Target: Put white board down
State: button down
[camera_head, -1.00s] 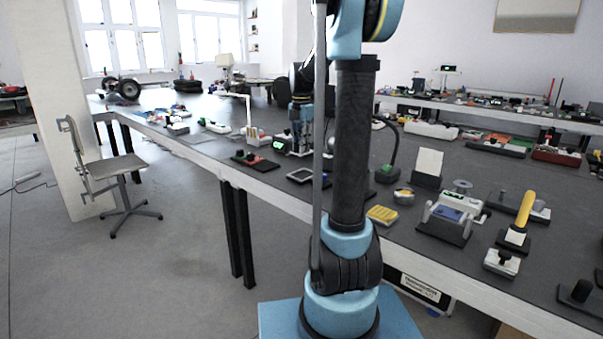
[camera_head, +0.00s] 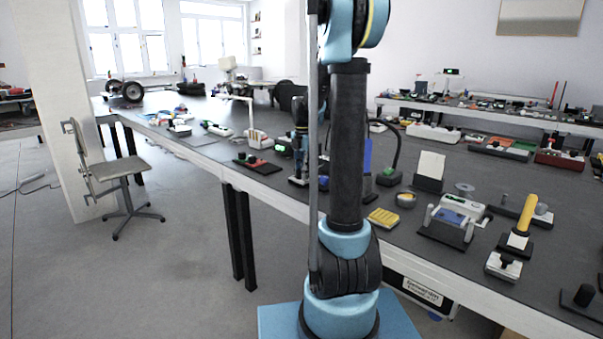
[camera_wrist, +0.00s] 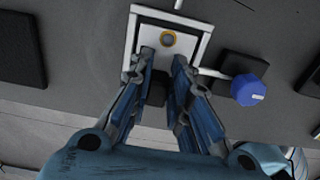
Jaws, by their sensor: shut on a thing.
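In the wrist view, the white board (camera_wrist: 187,42) is a small pale plate with a gold ring. It lies within the outline of a white-edged square frame (camera_wrist: 131,35) on the grey table. I cannot tell whether it touches the table. My gripper (camera_wrist: 165,62) is shut on the board's dark part, which shows between the two fingers. In the head view, my gripper (camera_head: 299,172) is low at the table's front edge, left of my arm column. The board is mostly hidden there.
A blue knob (camera_wrist: 248,90) on a black base stands close to the right of the frame. A dark block (camera_wrist: 20,50) lies to the left. In the head view, a red-and-black device (camera_head: 257,165) lies left of my gripper and a yellow block (camera_head: 383,218) lies to the right.

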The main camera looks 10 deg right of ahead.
jog(key=c, duration=1.5)
grip_release()
jog(key=shift+r, duration=0.1)
notch_tip(320, 180, up, 11)
jog(key=s+m, duration=0.6)
jog(key=s, duration=0.4)
jog(key=s+f+m, duration=0.6)
jog(key=s, duration=0.2)
jog(key=s+f+m+t, duration=0.1)
jog(key=s+f+m, duration=0.5)
jog(key=s, duration=0.2)
jog(key=s+f+m+t, duration=0.1)
jog(key=s+f+m, duration=0.5)
jog(key=s, duration=0.3)
jog(key=shift+a+m, duration=0.2)
jog(key=shift+m, duration=0.3)
